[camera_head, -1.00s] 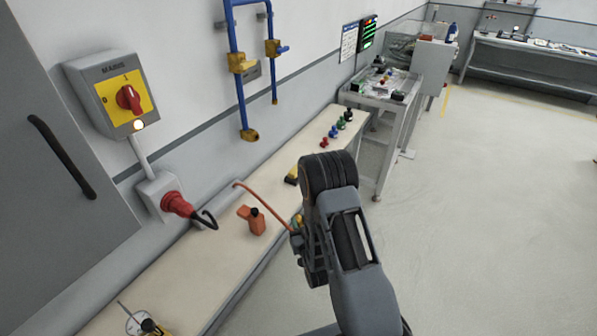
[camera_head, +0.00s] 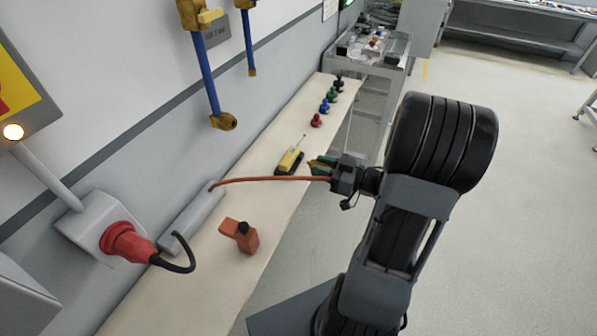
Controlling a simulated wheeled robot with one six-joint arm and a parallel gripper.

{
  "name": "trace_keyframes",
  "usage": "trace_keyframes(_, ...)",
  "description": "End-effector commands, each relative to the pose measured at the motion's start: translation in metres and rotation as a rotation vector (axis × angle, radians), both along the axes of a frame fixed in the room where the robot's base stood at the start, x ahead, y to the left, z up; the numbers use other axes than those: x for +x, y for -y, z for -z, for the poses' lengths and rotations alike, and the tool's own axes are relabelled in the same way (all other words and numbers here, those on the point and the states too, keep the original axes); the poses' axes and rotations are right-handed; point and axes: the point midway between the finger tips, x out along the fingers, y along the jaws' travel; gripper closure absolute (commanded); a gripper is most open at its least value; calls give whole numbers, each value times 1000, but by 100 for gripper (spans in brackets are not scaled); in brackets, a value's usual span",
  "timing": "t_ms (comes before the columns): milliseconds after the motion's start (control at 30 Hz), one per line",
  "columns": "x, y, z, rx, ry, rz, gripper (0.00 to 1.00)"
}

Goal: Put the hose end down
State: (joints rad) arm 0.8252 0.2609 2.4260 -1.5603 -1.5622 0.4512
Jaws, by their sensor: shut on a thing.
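The orange-red hose (camera_head: 265,179) runs from beside a grey block on the bench (camera_head: 225,286) to my gripper (camera_head: 333,173). It arches slightly above the bench top. My gripper is shut on the hose end, near the bench's right edge. The hose end itself is largely hidden at the jaws.
An orange tool (camera_head: 241,236), a yellow meter (camera_head: 290,161) and several coloured knobbed pieces (camera_head: 316,121) stand on the bench. A red plug (camera_head: 130,243) with a black cable and blue pipes (camera_head: 204,75) are on the wall. Bare bench lies between the tool and the meter.

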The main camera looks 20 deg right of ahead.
Motion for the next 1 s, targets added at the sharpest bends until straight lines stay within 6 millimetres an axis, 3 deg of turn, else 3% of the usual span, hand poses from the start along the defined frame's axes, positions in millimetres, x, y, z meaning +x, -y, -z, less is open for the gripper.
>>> trace_keyframes(133,18,1,13,2,-2,-18,100)
trace_keyframes(400,86,4,43,2,-1,-16,100)
trace_keyframes(500,99,6,64,2,-2,-13,100)
trace_keyframes(700,119,7,86,1,1,-12,100)
trace_keyframes(1000,132,8,103,1,0,-11,100)
